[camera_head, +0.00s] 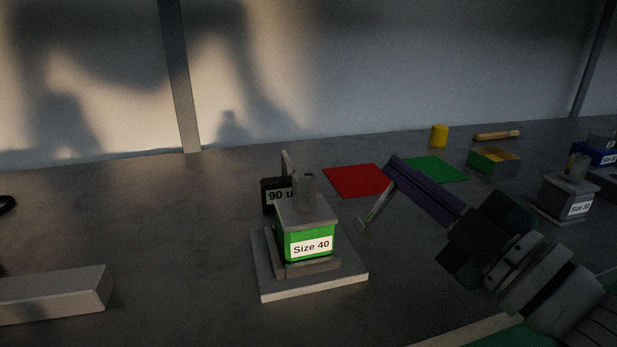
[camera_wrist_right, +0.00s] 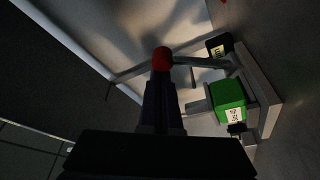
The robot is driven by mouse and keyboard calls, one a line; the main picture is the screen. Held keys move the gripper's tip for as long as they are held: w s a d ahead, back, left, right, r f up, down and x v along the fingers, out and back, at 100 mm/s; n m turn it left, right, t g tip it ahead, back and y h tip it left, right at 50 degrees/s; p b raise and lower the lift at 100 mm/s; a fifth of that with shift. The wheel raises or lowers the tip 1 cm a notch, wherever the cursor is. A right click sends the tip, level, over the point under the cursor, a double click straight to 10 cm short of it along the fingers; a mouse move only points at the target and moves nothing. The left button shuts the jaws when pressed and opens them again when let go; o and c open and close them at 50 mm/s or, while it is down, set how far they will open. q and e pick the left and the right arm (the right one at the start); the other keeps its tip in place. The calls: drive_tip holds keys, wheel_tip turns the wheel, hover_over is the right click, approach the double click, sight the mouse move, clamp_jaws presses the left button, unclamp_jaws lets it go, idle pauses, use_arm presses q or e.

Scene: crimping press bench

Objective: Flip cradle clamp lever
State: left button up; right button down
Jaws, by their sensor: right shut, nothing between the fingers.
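The green die block labelled "Size 40" (camera_head: 308,245) sits on a pale base plate (camera_head: 335,283) in the middle of the head view; it also shows at right in the wrist view (camera_wrist_right: 229,96). My right gripper (camera_head: 396,168) comes in from the right, shut and empty, its purple fingers pointing up and left, right of the block. In the wrist view a red knob (camera_wrist_right: 162,59) shows at the fingertips (camera_wrist_right: 160,84), with a grey rod (camera_wrist_right: 200,66) running right from it toward the block. Whether the fingers touch the knob is unclear. My left gripper is not in view.
A black "90 u" tag (camera_head: 273,196) stands behind the block. Red (camera_head: 350,180) and green (camera_head: 440,169) mats lie behind the gripper. A grey die block (camera_head: 563,200) stands at right, a grey bar (camera_head: 60,293) at left. The bench between bar and base plate is clear.

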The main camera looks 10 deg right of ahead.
drive_tip(key=shift+d+f+b, duration=0.4)
drive_tip(key=shift+d+f, duration=0.15)
drive_tip(key=shift+d, duration=0.3)
drive_tip(key=shift+d+f+b, duration=0.4)
drive_tip(key=shift+d+f, duration=0.1)
drive_tip(key=shift+d, duration=0.2)
drive_tip(key=shift+f, duration=0.1)
